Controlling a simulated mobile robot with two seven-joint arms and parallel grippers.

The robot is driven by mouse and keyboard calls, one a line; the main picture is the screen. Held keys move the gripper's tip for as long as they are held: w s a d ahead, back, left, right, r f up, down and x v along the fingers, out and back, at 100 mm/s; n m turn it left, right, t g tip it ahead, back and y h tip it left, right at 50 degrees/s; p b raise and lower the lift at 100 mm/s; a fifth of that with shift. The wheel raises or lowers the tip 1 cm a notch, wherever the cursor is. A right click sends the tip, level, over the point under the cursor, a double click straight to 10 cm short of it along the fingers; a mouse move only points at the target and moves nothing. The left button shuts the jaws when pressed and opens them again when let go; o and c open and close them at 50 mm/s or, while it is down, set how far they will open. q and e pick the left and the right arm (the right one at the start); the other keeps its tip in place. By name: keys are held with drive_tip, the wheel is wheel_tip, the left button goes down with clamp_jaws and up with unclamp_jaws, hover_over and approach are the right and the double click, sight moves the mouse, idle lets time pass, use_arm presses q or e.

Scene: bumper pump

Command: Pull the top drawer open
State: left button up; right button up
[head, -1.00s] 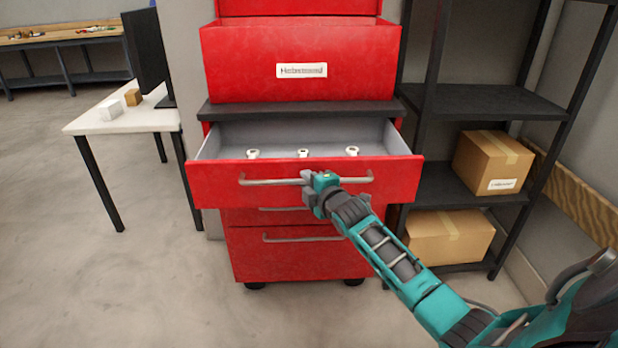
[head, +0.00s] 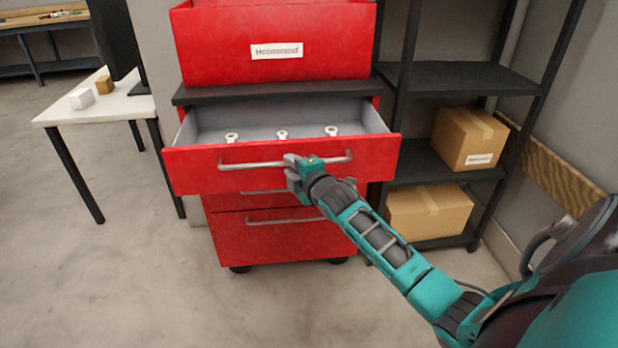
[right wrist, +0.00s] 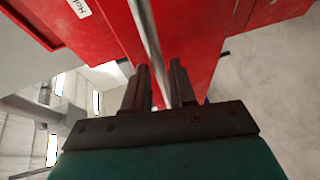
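The top drawer (head: 185,168) of the red tool cabinet is pulled out, and its grey inside shows with three small pale objects in it, one of them (head: 282,135) near the middle. Its metal bar handle (head: 240,164) runs across the red front. My right gripper (head: 295,168) is at the handle, a little right of its middle. In the right wrist view the two dark fingers (right wrist: 158,85) stand on either side of the bar (right wrist: 147,40). The fingers look closed around it, though the contact is partly hidden. My left gripper is not in view.
Lower drawers (head: 265,240) below look shut. A black shelf with cardboard boxes (head: 468,138) stands close on the right. A white table (head: 95,112) with two small blocks stands on the left. The floor (head: 110,285) in front is clear.

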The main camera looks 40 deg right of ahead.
drive_tip(key=v, duration=1)
drive_tip(key=shift+s+p, duration=0.25)
drive_tip(key=shift+p, duration=0.1)
drive_tip(key=shift+r, duration=0.1)
drive_tip(key=s+a+f+m+g+y, duration=0.4)
drive_tip(key=s+a+f+m, duration=0.8)
drive_tip(key=s+a+f, duration=0.5)
drive_tip(key=a+g, duration=0.1)
drive_tip(key=a, duration=0.1)
drive_tip(key=shift+s+a+f+m+y, duration=0.2)
drive_tip(key=shift+a+f+m+y, duration=0.1)
drive_tip(key=shift+m+y, duration=0.1)
drive_tip(key=shift+d, duration=0.15)
